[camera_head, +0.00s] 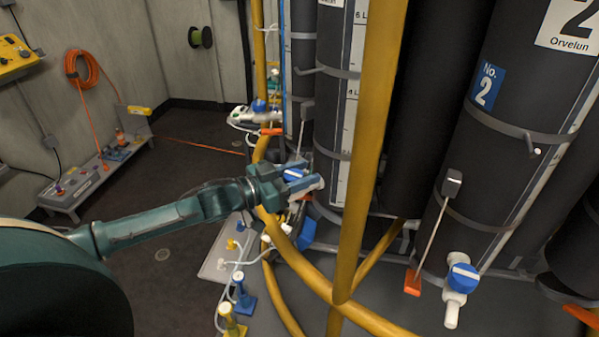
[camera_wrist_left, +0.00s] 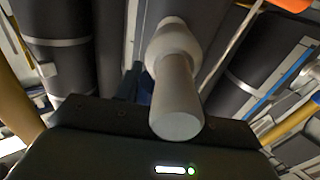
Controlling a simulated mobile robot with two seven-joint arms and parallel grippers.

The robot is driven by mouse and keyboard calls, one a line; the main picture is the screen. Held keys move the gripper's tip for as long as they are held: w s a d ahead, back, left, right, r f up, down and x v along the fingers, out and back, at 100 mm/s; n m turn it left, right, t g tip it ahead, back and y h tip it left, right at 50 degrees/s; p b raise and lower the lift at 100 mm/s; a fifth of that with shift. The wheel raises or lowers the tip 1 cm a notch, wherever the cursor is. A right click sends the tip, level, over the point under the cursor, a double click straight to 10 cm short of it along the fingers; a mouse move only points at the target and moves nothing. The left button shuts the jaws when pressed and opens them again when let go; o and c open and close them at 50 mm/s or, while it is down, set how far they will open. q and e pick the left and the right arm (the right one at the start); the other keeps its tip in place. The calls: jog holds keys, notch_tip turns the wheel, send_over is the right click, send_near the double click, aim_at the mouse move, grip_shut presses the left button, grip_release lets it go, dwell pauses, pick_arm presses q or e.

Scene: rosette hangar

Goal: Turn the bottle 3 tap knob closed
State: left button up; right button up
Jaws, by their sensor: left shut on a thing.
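My left gripper (camera_head: 300,178) reaches in from the left and is shut on the blue tap knob (camera_head: 293,174), which shows only in part between the fingers. This tap is at the lower front of a dark bottle (camera_head: 326,78) with a white scale strip; I see no number on it. In the left wrist view the tap's white body and spout (camera_wrist_left: 177,92) stand in front of the gripper housing, and the fingertips and knob are mostly hidden. The knob's angle is hard to tell. My right gripper is not in view.
A yellow rail (camera_head: 367,130) rises just right of the gripper and curves below it. Bottle No. 2 (camera_head: 515,120) stands at right with its own blue-knobbed tap (camera_head: 461,277). Small stands and hoses (camera_head: 240,295) are below.

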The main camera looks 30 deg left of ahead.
pick_arm(q)
jog(key=m+g+h, duration=0.4)
jog(key=shift+s+d+r, duration=0.1)
jog(key=shift+s+d, duration=0.05)
jog(key=shift+s+d+m+g+h+b, duration=0.15)
jog(key=shift+m+g+h+b, duration=0.2)
jog(key=shift+m+g+h, duration=0.7)
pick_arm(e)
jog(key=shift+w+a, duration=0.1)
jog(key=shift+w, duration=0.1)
pick_arm(q)
jog(key=shift+g, duration=0.55)
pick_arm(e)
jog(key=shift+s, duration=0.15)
pick_arm(q)
jog(key=o, duration=1)
jog(key=shift+d, duration=0.1)
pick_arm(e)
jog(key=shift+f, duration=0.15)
